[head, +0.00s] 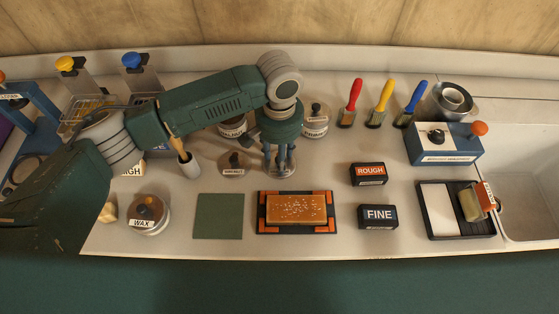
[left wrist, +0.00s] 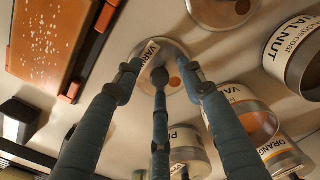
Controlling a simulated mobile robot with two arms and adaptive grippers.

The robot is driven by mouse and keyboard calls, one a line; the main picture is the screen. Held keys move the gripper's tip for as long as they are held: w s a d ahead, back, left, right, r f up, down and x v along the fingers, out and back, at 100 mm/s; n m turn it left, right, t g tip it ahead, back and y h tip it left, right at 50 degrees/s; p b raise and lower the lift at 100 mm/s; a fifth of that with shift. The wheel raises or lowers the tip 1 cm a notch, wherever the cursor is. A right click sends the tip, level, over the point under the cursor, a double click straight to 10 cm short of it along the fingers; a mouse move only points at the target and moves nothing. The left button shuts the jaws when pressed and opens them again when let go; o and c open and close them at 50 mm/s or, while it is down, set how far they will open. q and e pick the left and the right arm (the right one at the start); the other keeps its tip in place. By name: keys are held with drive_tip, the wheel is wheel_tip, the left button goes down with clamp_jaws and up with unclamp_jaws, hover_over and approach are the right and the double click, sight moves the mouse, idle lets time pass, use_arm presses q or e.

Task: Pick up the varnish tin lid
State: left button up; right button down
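The varnish tin lid (head: 283,173) is a pale metal disc on the counter, partly hidden by my left gripper in the head view. In the left wrist view the lid (left wrist: 176,101) shows a label starting "VARN" and an orange spot. My left gripper (head: 280,168) points down over the lid, its three fingers spread around the middle. In the left wrist view its fingertips (left wrist: 160,74) stand apart over the lid; whether they touch it I cannot tell. The open varnish tin (left wrist: 250,112) stands near the lid. My right gripper is not in view.
A second lid (head: 234,164) lies left of the gripper. The walnut tin (head: 234,128) and another tin (head: 316,121) stand behind.

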use_arm(q)
clamp_jaws()
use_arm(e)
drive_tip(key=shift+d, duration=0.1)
use_arm(q)
drive_tip(key=shift+r, duration=0.1)
